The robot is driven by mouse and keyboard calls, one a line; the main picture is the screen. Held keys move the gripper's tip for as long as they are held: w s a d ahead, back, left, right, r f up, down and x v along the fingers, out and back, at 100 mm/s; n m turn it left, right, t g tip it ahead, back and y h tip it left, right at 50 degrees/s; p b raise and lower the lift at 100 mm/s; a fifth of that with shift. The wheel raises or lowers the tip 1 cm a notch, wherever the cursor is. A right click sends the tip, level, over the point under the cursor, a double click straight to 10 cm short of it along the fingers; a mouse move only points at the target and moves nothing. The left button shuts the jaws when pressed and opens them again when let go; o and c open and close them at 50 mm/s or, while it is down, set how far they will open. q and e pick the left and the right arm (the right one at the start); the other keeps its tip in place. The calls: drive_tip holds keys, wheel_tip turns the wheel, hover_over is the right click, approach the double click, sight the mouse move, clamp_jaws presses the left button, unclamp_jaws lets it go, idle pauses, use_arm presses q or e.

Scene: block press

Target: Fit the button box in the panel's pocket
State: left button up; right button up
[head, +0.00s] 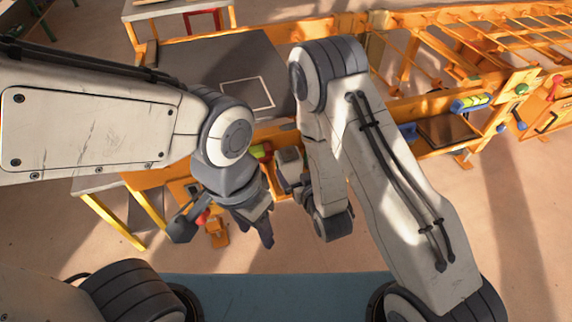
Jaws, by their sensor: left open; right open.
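A small orange box with a red button (216,232), likely the button box, shows below my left wrist, partly hidden by the gripper. My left gripper (224,231) is open, with one finger to each side of it in the picture; I cannot tell whether they touch it. My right gripper (301,190) is open, close to the orange machine front and right of my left gripper, partly hidden by its own arm. The orange panel (178,190) shows only in part behind my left arm. I cannot make out its pocket.
A dark press table (205,60) with a pale square outline lies behind my arms. An orange roller conveyor (480,35) runs to the right. A box with a green button (522,89) sits on its frame. Floor at right is clear.

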sight(292, 164)
drive_tip(key=shift+w+d+f+t, duration=0.3)
drive_tip(key=shift+w+f, duration=0.05)
drive_tip(key=shift+f, duration=0.1)
drive_tip(key=x, duration=0.5)
drive_tip(key=shift+w+a, duration=0.35)
drive_tip(key=shift+x, duration=2.3)
drive_tip(key=shift+a, duration=0.15)
